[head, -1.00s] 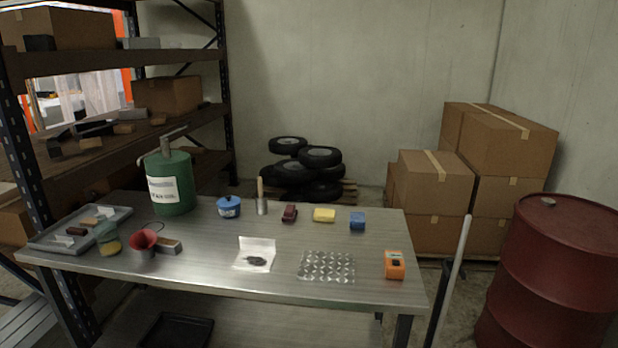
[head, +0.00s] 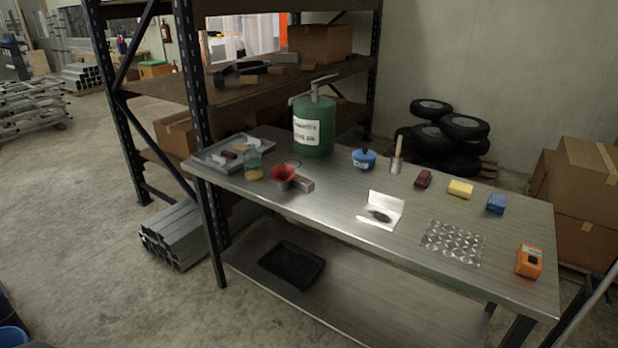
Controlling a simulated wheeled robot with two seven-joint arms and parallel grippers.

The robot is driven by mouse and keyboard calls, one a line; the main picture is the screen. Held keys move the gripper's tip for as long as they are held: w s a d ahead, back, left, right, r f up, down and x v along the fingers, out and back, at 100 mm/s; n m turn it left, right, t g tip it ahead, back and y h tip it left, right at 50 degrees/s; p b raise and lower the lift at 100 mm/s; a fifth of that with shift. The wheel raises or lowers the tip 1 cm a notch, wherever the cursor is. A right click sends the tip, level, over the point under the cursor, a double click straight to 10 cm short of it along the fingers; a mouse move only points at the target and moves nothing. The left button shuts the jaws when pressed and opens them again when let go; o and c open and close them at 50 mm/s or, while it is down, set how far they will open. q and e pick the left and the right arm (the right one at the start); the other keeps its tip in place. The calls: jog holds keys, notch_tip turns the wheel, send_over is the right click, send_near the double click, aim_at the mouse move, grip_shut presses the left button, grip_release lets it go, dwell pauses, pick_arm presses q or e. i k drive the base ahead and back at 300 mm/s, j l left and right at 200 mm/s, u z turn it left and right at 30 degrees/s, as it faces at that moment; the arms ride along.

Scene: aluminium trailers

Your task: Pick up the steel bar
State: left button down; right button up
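No single thing is clearly marked as the steel bar. A short grey block (head: 304,184) lies on the metal workbench (head: 340,208), right next to a red funnel (head: 284,174). A grey tray (head: 213,160) at the bench's left end holds several small bars and pale tags, too small to tell their material. A stack of long grey metal bars or tubes (head: 172,234) lies on the floor left of the bench. A pale pole (head: 592,300) leans at the lower right edge, partly cut off. Neither of my grippers is in view.
On the bench stand a green can (head: 314,128), a glass jar (head: 253,164), a blue pot (head: 364,159), a brush (head: 397,158), a patterned plate (head: 454,242) and an orange box (head: 529,260). Shelving (head: 290,72) stands behind.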

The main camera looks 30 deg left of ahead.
aim_at(301, 183)
jog(key=j+z, duration=0.35)
jog(key=j, duration=0.6)
jog(key=j+z, duration=0.35)
jog(key=j, duration=0.55)
jog(key=k, duration=0.05)
